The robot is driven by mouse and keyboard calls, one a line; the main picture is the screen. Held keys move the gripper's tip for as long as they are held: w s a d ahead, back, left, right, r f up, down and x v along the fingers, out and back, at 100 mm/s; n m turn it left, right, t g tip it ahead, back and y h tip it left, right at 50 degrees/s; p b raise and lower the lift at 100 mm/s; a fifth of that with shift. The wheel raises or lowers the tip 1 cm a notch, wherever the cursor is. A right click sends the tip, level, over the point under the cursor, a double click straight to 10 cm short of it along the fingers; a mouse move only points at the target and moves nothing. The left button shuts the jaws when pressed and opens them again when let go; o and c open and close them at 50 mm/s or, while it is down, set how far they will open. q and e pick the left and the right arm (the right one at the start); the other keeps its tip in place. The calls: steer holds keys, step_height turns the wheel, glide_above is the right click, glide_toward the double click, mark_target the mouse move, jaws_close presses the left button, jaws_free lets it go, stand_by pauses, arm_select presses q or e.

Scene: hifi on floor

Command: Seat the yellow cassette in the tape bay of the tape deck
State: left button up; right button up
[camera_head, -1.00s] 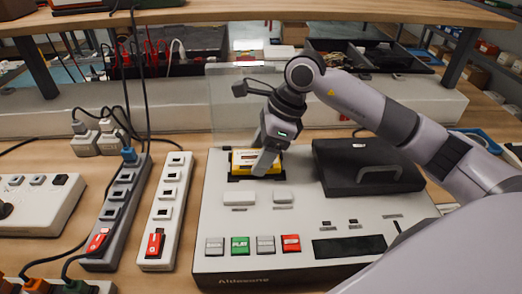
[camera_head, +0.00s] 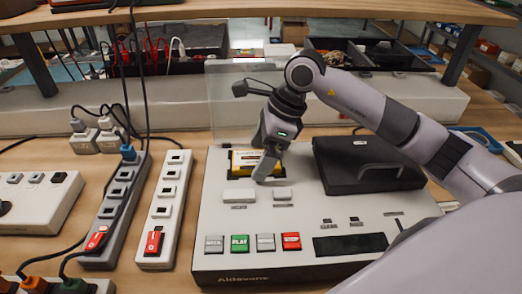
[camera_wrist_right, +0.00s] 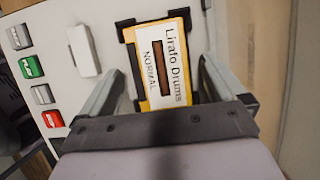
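The yellow cassette (camera_head: 244,161), with a white label, lies in the black-edged tape bay of the tape deck (camera_head: 215,205). In the right wrist view the cassette (camera_wrist_right: 160,66) lies label up, with the bay's black corners (camera_wrist_right: 126,31) showing around it. I cannot tell whether it is fully down. My right gripper (camera_head: 266,172) is low over the bay's right side. In the wrist view its fingers (camera_wrist_right: 158,88) are spread on either side of the cassette, with a clear gap on the left and a small one on the right. My left gripper is out of view.
A clear lid (camera_head: 228,105) stands upright behind the bay. A black handled box (camera_head: 368,165) sits on the deck's right. The deck's front has several buttons, one green (camera_head: 239,243). Power strips (camera_head: 163,205) with cables lie to the left.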

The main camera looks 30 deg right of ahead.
steer(key=v, duration=0.7)
steer(key=shift+r, duration=0.2)
steer(key=shift+r+p, duration=2.05)
steer(key=shift+r, duration=0.9)
